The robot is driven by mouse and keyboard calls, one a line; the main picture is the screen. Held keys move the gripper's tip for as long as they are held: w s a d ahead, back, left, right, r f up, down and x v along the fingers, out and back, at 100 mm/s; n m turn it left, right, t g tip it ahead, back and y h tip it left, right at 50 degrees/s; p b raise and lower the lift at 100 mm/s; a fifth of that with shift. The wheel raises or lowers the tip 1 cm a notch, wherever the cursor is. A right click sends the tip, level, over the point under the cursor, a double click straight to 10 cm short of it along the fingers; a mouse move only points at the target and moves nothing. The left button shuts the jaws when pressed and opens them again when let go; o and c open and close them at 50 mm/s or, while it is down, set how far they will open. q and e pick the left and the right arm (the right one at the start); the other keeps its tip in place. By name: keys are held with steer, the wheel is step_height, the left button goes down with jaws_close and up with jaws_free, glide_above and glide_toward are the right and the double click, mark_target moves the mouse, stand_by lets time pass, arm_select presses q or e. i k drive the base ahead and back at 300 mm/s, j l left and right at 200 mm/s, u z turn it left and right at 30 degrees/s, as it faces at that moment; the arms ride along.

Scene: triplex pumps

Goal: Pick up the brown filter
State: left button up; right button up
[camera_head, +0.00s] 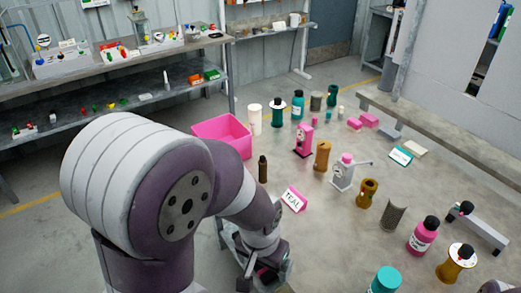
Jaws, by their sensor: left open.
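A brown cylinder (322,155) stands upright near the middle of the floor area, beside a pink pump-like unit. A shorter golden-brown hollow piece (367,193) stands to its right and nearer. A slim dark brown bottle-like piece (263,169) stands to its left. I cannot tell for certain which of these is the brown filter. My left gripper (266,274) is low at the bottom centre, open, nearer than all of them and apart from them. Its fingers are small and partly hidden by my arm. My right gripper is not in view.
A pink bin (222,135) stands behind my left arm. A pink unit (303,141), a silver pump (343,172) and a mesh half-shell (393,217) stand around. Pink and teal bottles occupy the lower right. Shelves line the back.

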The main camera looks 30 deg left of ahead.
mark_target(263, 163)
steer(key=u, duration=1)
steer(key=z, duration=0.5)
steer(key=i+j+z, duration=0.1)
steer(key=z, duration=0.3)
steer(key=j+z, duration=0.25)
steer(key=z, duration=0.15)
steer(key=j+z, duration=0.25)
steer(key=z, duration=0.15)
steer(key=j+z, duration=0.2)
steer(key=z, duration=0.2)
steer(key=j+z, duration=0.25)
steer(key=z, duration=0.15)
steer(key=k+j+z, duration=0.1)
steer(key=j, duration=0.35)
steer(key=k+j+z, duration=0.1)
steer(key=j, duration=0.3)
steer(key=k+j+z, duration=0.1)
steer(key=k+j, duration=0.15)
steer(key=j, duration=0.15)
steer(key=k+j+z, duration=0.1)
steer(key=j, duration=0.3)
steer(key=k+j+z, duration=0.1)
steer(key=k+j, duration=0.2)
steer(key=j, duration=0.1)
